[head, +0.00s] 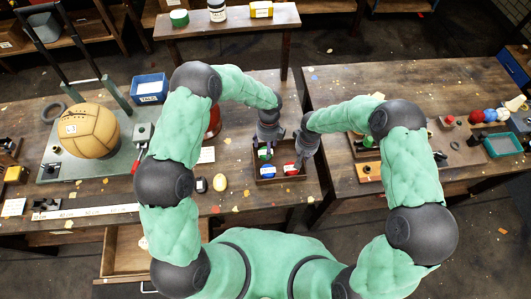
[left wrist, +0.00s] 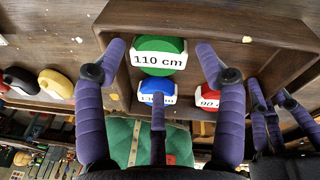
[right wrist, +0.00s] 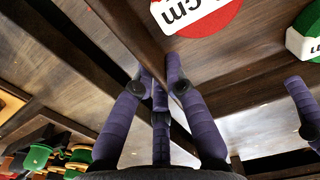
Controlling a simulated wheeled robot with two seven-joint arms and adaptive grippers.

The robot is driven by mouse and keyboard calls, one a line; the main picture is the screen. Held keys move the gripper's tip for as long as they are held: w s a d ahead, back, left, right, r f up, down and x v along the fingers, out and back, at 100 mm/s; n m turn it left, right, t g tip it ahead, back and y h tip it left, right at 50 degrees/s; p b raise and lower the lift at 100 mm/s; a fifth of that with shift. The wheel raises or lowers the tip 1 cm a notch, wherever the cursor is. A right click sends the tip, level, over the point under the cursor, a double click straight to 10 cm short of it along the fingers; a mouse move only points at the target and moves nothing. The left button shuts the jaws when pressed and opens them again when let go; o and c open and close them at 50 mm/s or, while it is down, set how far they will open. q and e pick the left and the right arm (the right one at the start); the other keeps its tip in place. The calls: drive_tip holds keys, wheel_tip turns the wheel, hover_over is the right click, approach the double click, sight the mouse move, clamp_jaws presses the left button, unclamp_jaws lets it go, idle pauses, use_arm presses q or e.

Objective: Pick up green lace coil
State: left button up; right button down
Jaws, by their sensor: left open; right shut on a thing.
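A wooden tray (head: 285,180) on the left table holds a green lace coil (left wrist: 160,48) labelled "110 cm", a blue coil (left wrist: 156,86) and a red coil (left wrist: 210,92) labelled "90". My left gripper (head: 266,147) is open above the tray. In the left wrist view its two outer fingers (left wrist: 160,55) stand either side of the green coil, not visibly touching it. My right gripper (head: 298,168) is at the tray's right side. In the right wrist view its fingers (right wrist: 159,70) are closed on the tray's wall. The red coil's label is partly covered by a left finger.
A tan leather ball (head: 90,130) rests on a green board at the left. A gap separates this table from the right table (head: 440,90). A blue bin (head: 150,88) stands further back.

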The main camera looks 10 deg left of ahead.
use_arm(q)
drive_tip(key=f, duration=0.2)
drive_tip(key=shift+s+f, duration=0.25)
drive_tip(key=shift+f, duration=0.1)
drive_tip(key=c, duration=1)
drive_tip(key=shift+o, duration=0.2)
drive_tip(key=shift+r, duration=0.1)
wheel_tip(320, 180, up, 10)
use_arm(e)
drive_tip(key=c, duration=1.2)
unclamp_jaws()
